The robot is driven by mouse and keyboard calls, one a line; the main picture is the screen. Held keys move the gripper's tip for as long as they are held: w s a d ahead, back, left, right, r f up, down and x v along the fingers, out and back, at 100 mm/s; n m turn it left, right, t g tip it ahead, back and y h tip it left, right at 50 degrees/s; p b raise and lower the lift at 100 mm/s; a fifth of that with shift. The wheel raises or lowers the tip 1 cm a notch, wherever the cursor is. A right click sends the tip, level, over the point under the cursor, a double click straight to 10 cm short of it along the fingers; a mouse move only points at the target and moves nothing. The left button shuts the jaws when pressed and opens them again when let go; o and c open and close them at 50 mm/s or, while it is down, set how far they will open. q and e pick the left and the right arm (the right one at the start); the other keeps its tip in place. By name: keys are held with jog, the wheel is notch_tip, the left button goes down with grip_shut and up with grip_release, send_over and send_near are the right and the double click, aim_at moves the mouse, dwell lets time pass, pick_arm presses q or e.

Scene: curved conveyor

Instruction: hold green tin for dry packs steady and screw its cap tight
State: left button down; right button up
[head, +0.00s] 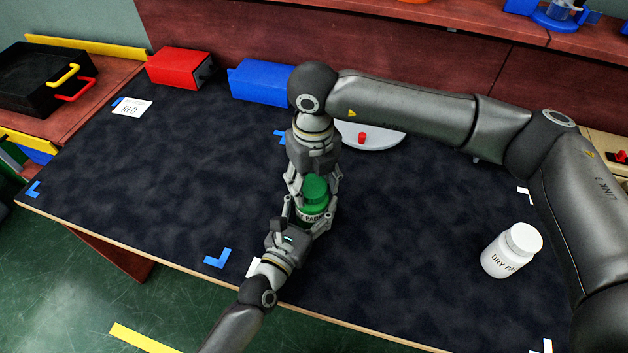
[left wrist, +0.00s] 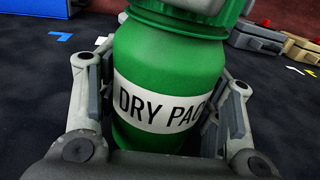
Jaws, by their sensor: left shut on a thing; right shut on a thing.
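The green tin (left wrist: 170,75) stands upright on the dark table, with a white band lettered "DRY PAC". In the head view the tin (head: 309,217) is mostly hidden by both grippers. My left gripper (head: 302,222) is shut on the tin's body from the near side; its fingers flank the tin in the left wrist view. My right gripper (head: 316,188) points down from above and is shut on the green cap (head: 316,187) at the tin's top. In the left wrist view only the cap's lower edge shows, so how far it is seated cannot be told.
A white bottle with white cap (head: 508,252) stands at the right. A red box (head: 178,68) and a blue box (head: 262,80) sit at the back. A white round plate with a red piece (head: 382,138) lies behind my right gripper. The table's left half is mostly clear.

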jog(key=m, duration=0.6)
jog(key=shift+a, duration=0.1)
jog(key=o, duration=0.6)
jog(key=shift+o, duration=0.2)
jog(key=shift+r, duration=2.25)
jog(key=shift+c, duration=0.4)
